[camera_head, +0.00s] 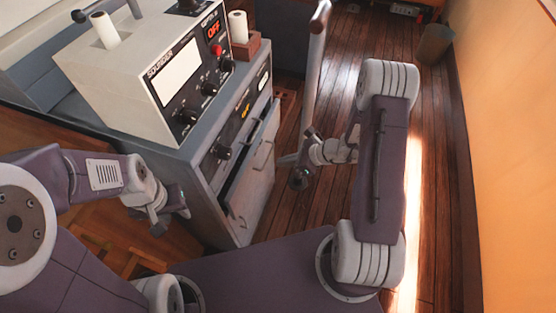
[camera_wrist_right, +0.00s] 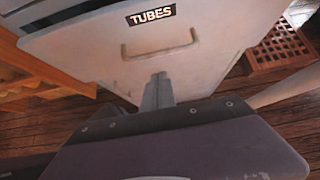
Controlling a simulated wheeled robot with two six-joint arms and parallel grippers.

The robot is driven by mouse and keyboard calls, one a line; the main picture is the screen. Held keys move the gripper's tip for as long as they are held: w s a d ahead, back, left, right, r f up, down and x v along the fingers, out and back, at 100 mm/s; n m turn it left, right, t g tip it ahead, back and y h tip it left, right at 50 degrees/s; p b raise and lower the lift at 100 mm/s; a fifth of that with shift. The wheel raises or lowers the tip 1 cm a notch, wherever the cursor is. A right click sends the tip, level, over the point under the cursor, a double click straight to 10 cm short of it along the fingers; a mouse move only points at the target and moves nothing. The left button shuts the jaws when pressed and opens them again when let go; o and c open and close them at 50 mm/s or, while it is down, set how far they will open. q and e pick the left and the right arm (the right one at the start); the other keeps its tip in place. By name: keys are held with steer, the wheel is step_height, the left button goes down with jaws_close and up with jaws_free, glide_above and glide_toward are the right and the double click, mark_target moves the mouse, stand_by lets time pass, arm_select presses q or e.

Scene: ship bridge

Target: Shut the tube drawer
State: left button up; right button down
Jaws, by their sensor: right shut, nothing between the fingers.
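The tube drawer (camera_head: 254,180) stands partly pulled out of the grey cabinet, with a dark gap along its top. In the right wrist view its pale front (camera_wrist_right: 95,58) fills the upper part, with a "TUBES" label and a bar handle (camera_wrist_right: 160,50). My right gripper (camera_head: 282,160) is shut and empty in front of the drawer. Its fingertips (camera_wrist_right: 160,78) point at the front just below the handle; I cannot tell whether they touch it. My left gripper (camera_head: 172,217) hangs at the cabinet's left, away from the drawer; its finger opening is unclear.
A control box (camera_head: 150,70) with knobs and a red "OFF" display sits on the cabinet (camera_head: 205,160). A vertical pole (camera_head: 312,70) rises behind my right gripper. Open plank floor (camera_head: 330,85) lies at the back right, with a bin (camera_head: 434,45) by the orange wall.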

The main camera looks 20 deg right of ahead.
mark_target(259, 157)
steer(key=shift+w+a+r, duration=0.15)
steer(key=shift+w+a, duration=0.15)
steer(key=shift+a, duration=0.2)
steer(key=shift+w+a+r, duration=0.15)
steer(key=shift+w+a, duration=0.15)
steer(key=shift+a, duration=0.15)
steer(key=shift+a, duration=0.1)
steer(key=w+a, duration=0.1)
steer(key=w+a+b, duration=0.1)
steer(key=a, duration=0.1)
steer(key=shift+w+a, duration=0.2)
steer(key=shift+a, duration=0.05)
steer(key=shift+r, duration=0.1)
